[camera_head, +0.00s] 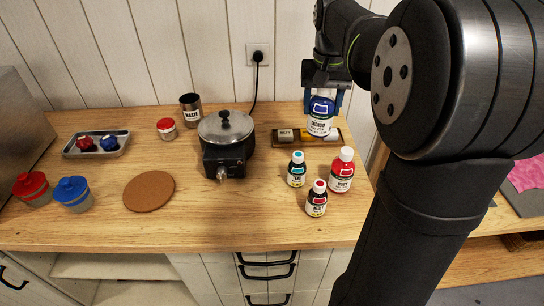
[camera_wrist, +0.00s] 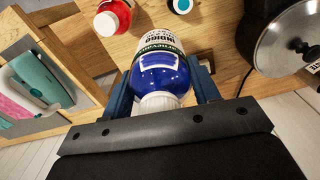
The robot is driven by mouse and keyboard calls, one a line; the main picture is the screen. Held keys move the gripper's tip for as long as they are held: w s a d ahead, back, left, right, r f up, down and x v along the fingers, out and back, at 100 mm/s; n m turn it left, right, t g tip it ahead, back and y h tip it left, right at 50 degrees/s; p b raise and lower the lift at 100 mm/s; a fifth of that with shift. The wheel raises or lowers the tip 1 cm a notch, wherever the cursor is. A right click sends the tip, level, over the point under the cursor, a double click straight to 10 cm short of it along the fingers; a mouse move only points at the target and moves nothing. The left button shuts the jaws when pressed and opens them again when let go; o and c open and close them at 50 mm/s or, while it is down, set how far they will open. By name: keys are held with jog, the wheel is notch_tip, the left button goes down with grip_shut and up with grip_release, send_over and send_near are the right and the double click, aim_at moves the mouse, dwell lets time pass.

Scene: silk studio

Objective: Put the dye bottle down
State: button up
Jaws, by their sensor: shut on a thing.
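The dye bottle, blue with a white label reading INDIGO (camera_head: 320,116), is in my gripper (camera_head: 324,92) at the back right of the counter. In the wrist view the same blue bottle (camera_wrist: 160,66) sits between the two blue fingers of my gripper (camera_wrist: 162,88), its white cap toward the palm. The gripper is shut on it.
Teal (camera_head: 297,170), red (camera_head: 341,172) and dark (camera_head: 316,199) dye bottles stand just in front. A lidded pot (camera_head: 226,140) is left of them, with a waste can (camera_head: 191,109) and red-lidded jar (camera_head: 166,128) behind.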

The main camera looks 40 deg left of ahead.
jog(key=s+a+n, duration=0.2)
jog(key=s+a, duration=0.2)
jog(key=s, duration=0.3)
jog(key=s+a+n, duration=0.2)
jog(key=s+a, duration=0.1)
jog(key=s, duration=0.4)
jog(key=shift+w+a+f, duration=0.1)
jog(key=shift+f, duration=7.55)
jog(key=shift+f, duration=0.1)
jog(key=o, duration=1.2)
notch_tip(320, 180, up, 11)
jog(key=shift+r, duration=0.65)
jog(key=c, duration=0.4)
